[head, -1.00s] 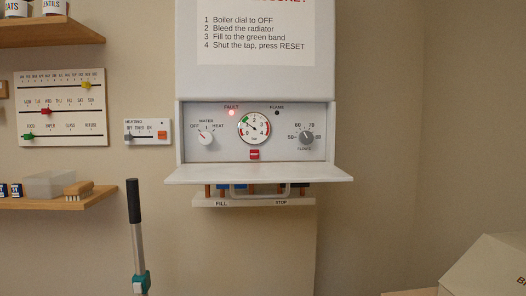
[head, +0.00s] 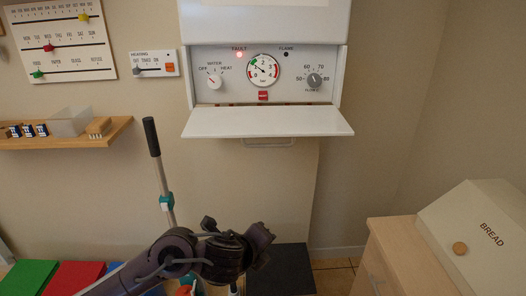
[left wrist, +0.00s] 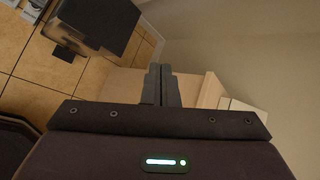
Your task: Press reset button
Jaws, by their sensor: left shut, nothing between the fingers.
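The red reset button (head: 263,96) sits on the boiler's control panel (head: 225,94), just below the round pressure gauge (head: 263,70). The red fault lamp (head: 239,54) is lit and the flame lamp (head: 286,54) is dark. My left gripper (head: 262,238) is low in the head view, below and well apart from the panel. In the left wrist view its fingers (left wrist: 160,85) are together with nothing between them. My right gripper is not in view.
The boiler's white flap (head: 267,122) is folded down and juts out below the panel. A black-handled pole (head: 152,137) leans left of it. A wooden shelf (head: 70,141) is at left, and a cabinet with a bread box (head: 475,235) is at right.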

